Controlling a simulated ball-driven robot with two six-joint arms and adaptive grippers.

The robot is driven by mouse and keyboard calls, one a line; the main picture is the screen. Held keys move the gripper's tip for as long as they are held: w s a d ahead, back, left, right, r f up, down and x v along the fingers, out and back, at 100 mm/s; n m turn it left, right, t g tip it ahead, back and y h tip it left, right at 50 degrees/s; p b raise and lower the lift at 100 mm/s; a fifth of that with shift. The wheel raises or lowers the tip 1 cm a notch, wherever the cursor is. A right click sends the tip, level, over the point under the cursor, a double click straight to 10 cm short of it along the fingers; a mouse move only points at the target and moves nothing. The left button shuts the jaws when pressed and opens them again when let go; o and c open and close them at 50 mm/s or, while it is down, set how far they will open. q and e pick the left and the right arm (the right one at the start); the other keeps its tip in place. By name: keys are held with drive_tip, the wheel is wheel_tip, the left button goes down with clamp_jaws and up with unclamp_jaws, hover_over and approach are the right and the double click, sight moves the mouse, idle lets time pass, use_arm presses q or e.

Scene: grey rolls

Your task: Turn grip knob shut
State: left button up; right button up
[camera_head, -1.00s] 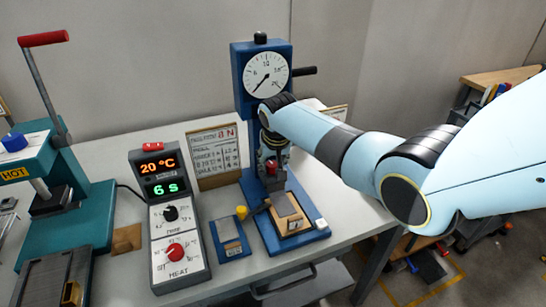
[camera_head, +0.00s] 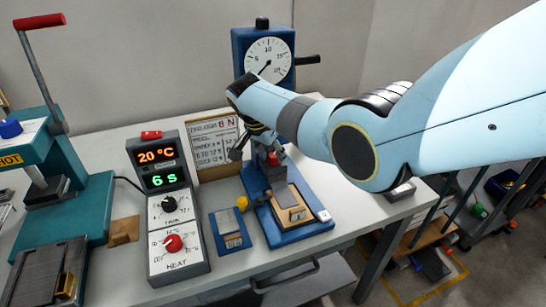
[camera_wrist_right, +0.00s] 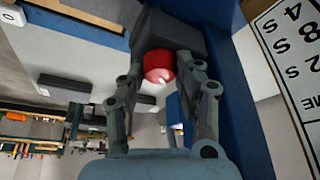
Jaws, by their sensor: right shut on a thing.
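The blue test stand (camera_head: 255,206) carries a round white dial (camera_head: 268,60) at its top. Below it, a red knob (camera_head: 274,158) shows in small part beside my right gripper (camera_head: 260,150). In the right wrist view the red knob (camera_wrist_right: 160,66) sits between the fingertips of my right gripper (camera_wrist_right: 162,72), which is shut on it. The dark part behind the knob is partly hidden by the fingers. A pale block in a wooden holder (camera_head: 291,212) rests on the stand's base, below the gripper. My left gripper is not in view.
A control box (camera_head: 178,235) reading 20 °C and 6 s stands to the left. A printed card (camera_head: 214,145) stands behind it. A small blue block (camera_head: 230,230) lies beside the stand. A teal press (camera_head: 80,205) is at the far left.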

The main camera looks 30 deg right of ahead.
drive_tip(key=shift+m, duration=0.5)
drive_tip(key=o, duration=1.1)
drive_tip(key=shift+o, duration=0.2)
drive_tip(key=w+v, duration=0.1)
drive_tip(key=v, duration=1.1)
drive_tip(key=shift+s, duration=0.25)
